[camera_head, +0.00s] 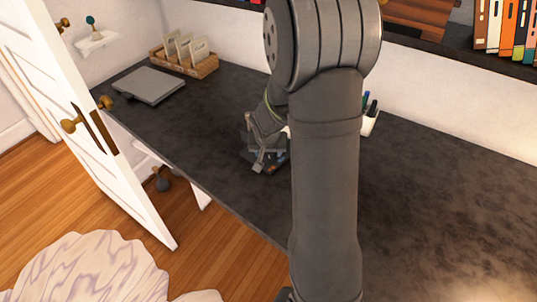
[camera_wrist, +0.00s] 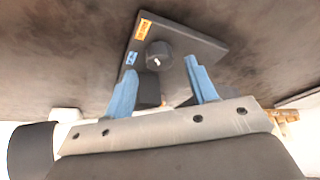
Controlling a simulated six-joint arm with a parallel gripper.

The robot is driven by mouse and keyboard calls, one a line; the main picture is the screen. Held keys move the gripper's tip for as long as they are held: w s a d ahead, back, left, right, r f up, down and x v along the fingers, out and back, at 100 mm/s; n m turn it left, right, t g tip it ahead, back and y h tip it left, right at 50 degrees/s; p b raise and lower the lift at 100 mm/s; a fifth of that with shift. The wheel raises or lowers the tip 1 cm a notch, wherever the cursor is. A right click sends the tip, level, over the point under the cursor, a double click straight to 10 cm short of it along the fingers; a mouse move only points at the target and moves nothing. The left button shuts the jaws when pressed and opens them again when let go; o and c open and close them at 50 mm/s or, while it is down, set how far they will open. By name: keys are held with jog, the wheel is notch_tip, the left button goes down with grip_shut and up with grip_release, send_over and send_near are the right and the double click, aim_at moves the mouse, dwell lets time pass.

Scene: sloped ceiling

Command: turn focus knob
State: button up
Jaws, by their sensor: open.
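The focus knob (camera_wrist: 158,54) is a short black cylinder with a small white mark on top. It stands on a dark flat device (camera_wrist: 195,45) with an orange label (camera_wrist: 144,28) and a small blue label (camera_wrist: 131,58). My gripper (camera_wrist: 160,66) is open, with its two blue-grey fingers apart on either side of the view below the knob. I cannot tell whether either finger touches the device. In the head view, the device (camera_head: 276,162) sits on the dark desk, mostly hidden by my gripper and arm; the knob cannot be made out there.
The dark desk (camera_head: 420,200) is clear at right. A white pen cup (camera_head: 369,124) stands behind my arm. A closed grey laptop (camera_head: 149,85) and a wooden organizer (camera_head: 185,62) are at the far left. A white door (camera_head: 90,110) stands open beside the desk.

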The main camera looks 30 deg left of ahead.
aim_at(269, 158)
jog(key=shift+x, duration=1.4)
jog(key=c, duration=1)
jog(key=shift+n, duration=0.6)
jog(key=shift+w+d+n+g+y, duration=0.1)
jog(key=shift+n+g+y, duration=0.5)
jog(key=shift+n, duration=1)
jog(key=shift+w+n+g+y, duration=0.1)
jog(key=shift+n+g+y, duration=0.45)
jog(key=shift+n, duration=1.55)
jog(key=shift+d+n, duration=0.1)
jog(key=shift+n, duration=0.2)
